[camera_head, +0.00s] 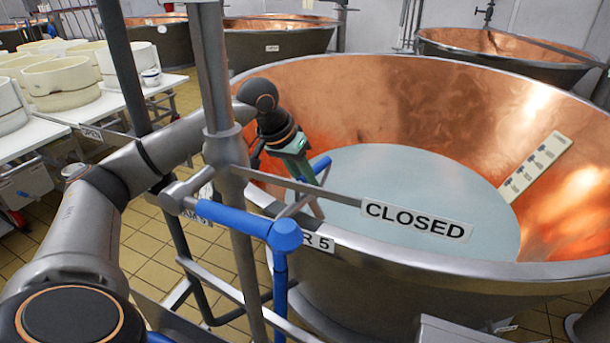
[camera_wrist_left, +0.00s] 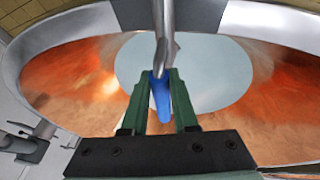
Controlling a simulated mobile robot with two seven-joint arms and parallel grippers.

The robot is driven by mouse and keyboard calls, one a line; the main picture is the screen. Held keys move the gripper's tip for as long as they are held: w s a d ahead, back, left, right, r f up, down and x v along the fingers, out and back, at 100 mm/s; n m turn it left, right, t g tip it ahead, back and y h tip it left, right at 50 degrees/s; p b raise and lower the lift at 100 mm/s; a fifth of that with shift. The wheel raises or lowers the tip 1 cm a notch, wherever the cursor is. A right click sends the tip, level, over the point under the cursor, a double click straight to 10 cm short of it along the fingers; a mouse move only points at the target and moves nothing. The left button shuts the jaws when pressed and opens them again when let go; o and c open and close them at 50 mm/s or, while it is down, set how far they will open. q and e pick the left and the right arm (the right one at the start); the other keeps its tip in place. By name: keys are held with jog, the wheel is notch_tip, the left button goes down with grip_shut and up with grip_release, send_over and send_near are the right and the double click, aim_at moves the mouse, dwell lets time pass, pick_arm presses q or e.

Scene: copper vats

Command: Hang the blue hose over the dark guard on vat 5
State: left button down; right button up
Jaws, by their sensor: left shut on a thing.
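My left gripper (camera_head: 308,182) reaches over the near rim of vat 5 (camera_head: 400,262), a wide copper-lined vat with pale liquid. It is shut on the blue hose (camera_head: 320,165), of which only a short piece shows there. In the left wrist view the hose (camera_wrist_left: 160,98) sits between the green fingers of the gripper (camera_wrist_left: 160,85), with a grey metal part just above it. My right gripper is not in view.
A grey post (camera_head: 213,100) with side bars stands in front of the vat. A blue pipe-like piece (camera_head: 240,220) bends downward beside it. A bar carries a CLOSED sign (camera_head: 417,220) over the rim. White tables with cheese moulds (camera_head: 62,85) stand left.

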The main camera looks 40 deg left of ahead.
pick_arm(q)
jog(key=shift+f, duration=0.15)
jog(key=shift+f, duration=0.35)
dwell(0.7)
jog(key=c, duration=0.6)
grip_release()
jog(key=shift+f, duration=0.1)
jog(key=p+v, duration=0.1)
jog(key=v, duration=1.1)
jog(key=shift+r+p, duration=0.35)
